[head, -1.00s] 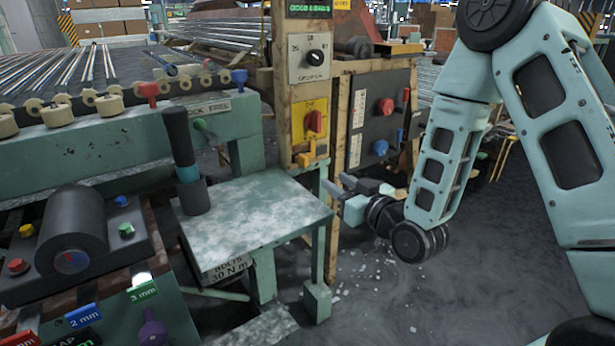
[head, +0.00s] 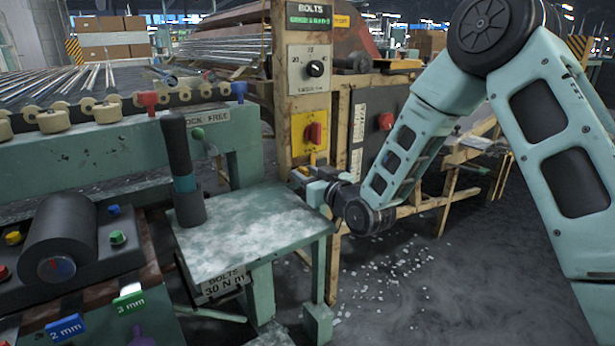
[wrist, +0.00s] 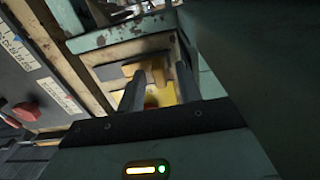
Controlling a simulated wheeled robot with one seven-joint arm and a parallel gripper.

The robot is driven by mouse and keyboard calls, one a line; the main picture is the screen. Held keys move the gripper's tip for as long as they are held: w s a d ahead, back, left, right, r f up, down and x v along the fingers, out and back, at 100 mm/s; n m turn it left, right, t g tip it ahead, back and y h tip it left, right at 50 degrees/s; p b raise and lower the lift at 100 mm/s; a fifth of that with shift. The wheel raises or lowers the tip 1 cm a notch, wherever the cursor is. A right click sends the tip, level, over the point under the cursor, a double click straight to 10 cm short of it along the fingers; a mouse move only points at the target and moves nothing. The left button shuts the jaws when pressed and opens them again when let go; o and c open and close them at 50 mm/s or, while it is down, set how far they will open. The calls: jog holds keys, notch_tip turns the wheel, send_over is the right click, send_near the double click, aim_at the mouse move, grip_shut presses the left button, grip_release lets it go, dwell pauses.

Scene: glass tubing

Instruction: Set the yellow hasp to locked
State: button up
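The yellow hasp (head: 303,170) sits at the lower edge of a yellow plate (head: 298,135) on the tan post, below a red knob (head: 315,133). In the wrist view the hasp (wrist: 152,72) shows as a yellow bar with a tab, ahead of and between my fingertips. My gripper (wrist: 160,80) is open, its two dark fingers apart with nothing held between them. In the head view my gripper (head: 308,184) is just in front of the hasp and partly hides it. Whether a finger touches the hasp, I cannot tell.
A green worn table (head: 255,235) stands just left of my gripper, with a dark upright cylinder (head: 188,205) on it. A dark panel (head: 378,125) with a red knob is right of the post. Open floor lies at the lower right.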

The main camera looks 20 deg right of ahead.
grip_shut()
jog(key=shift+w+d, duration=0.25)
jog(key=shift+d, duration=0.45)
jog(key=shift+w+d, duration=0.2)
jog(key=shift+d, duration=0.45)
grip_release()
jog(key=shift+d, duration=0.1)
